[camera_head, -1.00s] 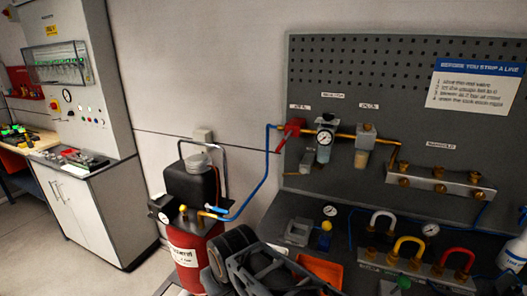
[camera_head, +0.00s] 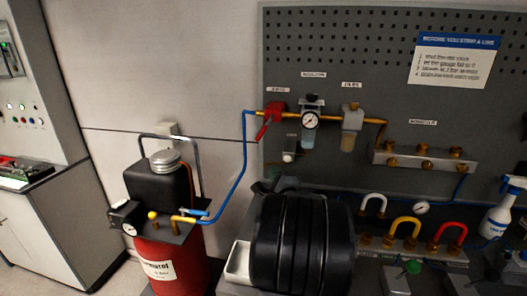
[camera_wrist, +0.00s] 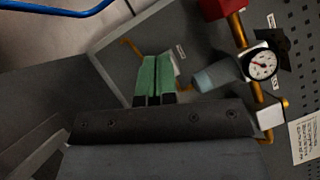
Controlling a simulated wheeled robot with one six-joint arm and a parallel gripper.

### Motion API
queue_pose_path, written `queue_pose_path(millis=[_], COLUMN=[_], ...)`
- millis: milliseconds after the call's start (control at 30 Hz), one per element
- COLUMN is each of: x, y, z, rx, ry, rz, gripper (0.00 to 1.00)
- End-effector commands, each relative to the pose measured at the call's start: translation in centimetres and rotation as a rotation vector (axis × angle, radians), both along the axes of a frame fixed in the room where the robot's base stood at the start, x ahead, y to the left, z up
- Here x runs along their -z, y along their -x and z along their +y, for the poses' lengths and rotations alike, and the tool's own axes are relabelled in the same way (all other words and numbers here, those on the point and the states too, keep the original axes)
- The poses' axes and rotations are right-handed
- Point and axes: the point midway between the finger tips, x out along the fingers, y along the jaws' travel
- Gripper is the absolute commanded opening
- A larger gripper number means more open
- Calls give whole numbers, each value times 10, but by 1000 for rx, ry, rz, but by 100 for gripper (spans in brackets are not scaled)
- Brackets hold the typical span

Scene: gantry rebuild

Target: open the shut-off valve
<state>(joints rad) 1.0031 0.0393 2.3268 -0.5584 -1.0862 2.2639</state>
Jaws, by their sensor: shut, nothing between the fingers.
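The shut-off valve (camera_head: 272,110) is a red body at the left end of the brass air line on the pegboard. Its red lever slants down and to the left. In the wrist view, a red block (camera_wrist: 214,8) at the top edge appears to be the valve body; its lever is not visible there. My gripper (camera_wrist: 154,75) shows green fingers, shut together with nothing between them. It is apart from the valve, which lies up and to the right in the wrist view. In the head view my dark arm hides most of the gripper.
A pressure gauge (camera_head: 310,121) and a filter bowl (camera_head: 349,142) sit right of the valve. A blue hose (camera_head: 245,165) runs from the red compressor tank (camera_head: 172,268) to the valve.

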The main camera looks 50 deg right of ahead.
Motion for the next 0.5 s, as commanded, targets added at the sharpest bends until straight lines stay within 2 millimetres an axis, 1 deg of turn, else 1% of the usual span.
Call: queue_pose_path(millis=[33,100,233,367,500], x=[2,1,-3,-9,-18], y=[7,12,11,-4,-28], z=[-6,-10,-17,-24,-36], rx=[-10,-27,-47,-53,-53], ry=[-26,-54,-79,-84,-82], rz=[-44,-95,-140,-149,-148], gripper=[0,0,0,0,0])
